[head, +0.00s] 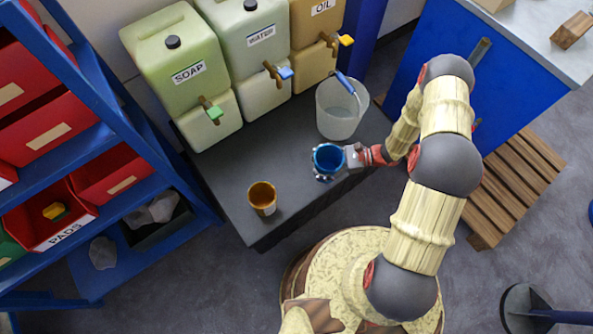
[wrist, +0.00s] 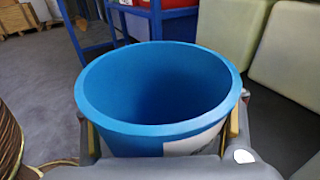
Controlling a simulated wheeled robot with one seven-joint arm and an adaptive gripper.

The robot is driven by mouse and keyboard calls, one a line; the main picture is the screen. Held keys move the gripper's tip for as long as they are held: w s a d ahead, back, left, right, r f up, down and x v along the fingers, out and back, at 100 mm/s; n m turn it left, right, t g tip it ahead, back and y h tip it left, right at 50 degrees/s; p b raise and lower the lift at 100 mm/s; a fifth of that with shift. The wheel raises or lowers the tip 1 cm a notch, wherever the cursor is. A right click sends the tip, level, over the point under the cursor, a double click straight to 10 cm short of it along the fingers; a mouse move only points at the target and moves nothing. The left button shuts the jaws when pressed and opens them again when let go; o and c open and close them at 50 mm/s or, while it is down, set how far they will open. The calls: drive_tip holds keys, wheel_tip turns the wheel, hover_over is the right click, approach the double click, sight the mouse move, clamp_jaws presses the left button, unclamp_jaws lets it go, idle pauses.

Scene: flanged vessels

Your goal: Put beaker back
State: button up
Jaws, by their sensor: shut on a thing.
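A blue beaker (head: 328,157) is held by my gripper (head: 329,164) over the dark bench, near its front right edge. In the wrist view the blue beaker (wrist: 160,129) fills the middle, with its round open rim facing up and a pale patch on its near wall. The fingers of my gripper (wrist: 162,134) press on its left and right sides. The inside that shows looks empty; the bottom is hidden. I cannot tell whether its base touches the bench.
An orange-brown cup (head: 262,198) stands on the dark bench (head: 225,170) to the left. A clear bucket (head: 340,118) with a blue-handled tool is behind. SOAP (head: 178,62), WATER (head: 250,45) and OIL (head: 315,22) containers line the back. A blue shelf with red bins is left.

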drive_tip(key=shift+w+a+f+b, duration=0.6)
drive_tip(key=shift+a+f, duration=0.55)
drive_tip(key=shift+f, duration=0.5)
drive_tip(key=shift+w+a+f+b, duration=0.35)
drive_tip(key=shift+a+f+b, duration=0.35)
drive_tip(key=shift+a+f, duration=0.75)
drive_tip(key=shift+w+a+f+b, duration=0.6)
drive_tip(key=shift+a+f, duration=0.25)
drive_tip(key=shift+f, duration=1.05)
drive_tip(key=shift+s, duration=0.1)
drive_tip(key=shift+f, duration=0.2)
drive_tip(key=o, duration=2.1)
drive_tip(key=shift+o, duration=0.6)
drive_tip(key=shift+r, duration=0.1)
